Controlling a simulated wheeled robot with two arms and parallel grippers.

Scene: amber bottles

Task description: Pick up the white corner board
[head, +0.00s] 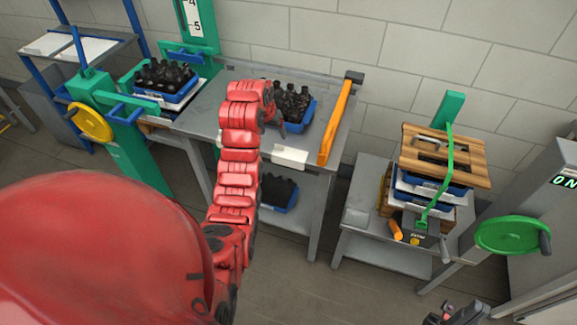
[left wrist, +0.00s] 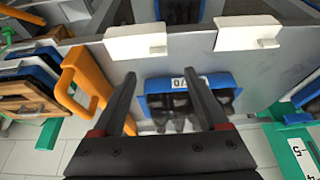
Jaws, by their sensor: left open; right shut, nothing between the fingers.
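Two white corner boards sit on the front edge of the grey table. One (head: 289,158) shows in the head view right of my red arm, and in the left wrist view (left wrist: 135,42); the other (left wrist: 248,32) shows at upper right there, and my arm seems to cover it in the head view. My left gripper (left wrist: 160,76) is open and empty, above the table and apart from the boards, with the blue bottle crate (left wrist: 157,85) showing between and beyond its fingers. My right gripper (head: 453,315) is shut and empty at the head view's bottom right, partly cut off.
An orange bar (head: 338,122) stands along the table's right edge. A second crate of dark bottles (head: 165,80) is at left, and another (head: 279,192) is on the lower shelf. A wooden-topped stack (head: 445,155) with a green strap stands at right.

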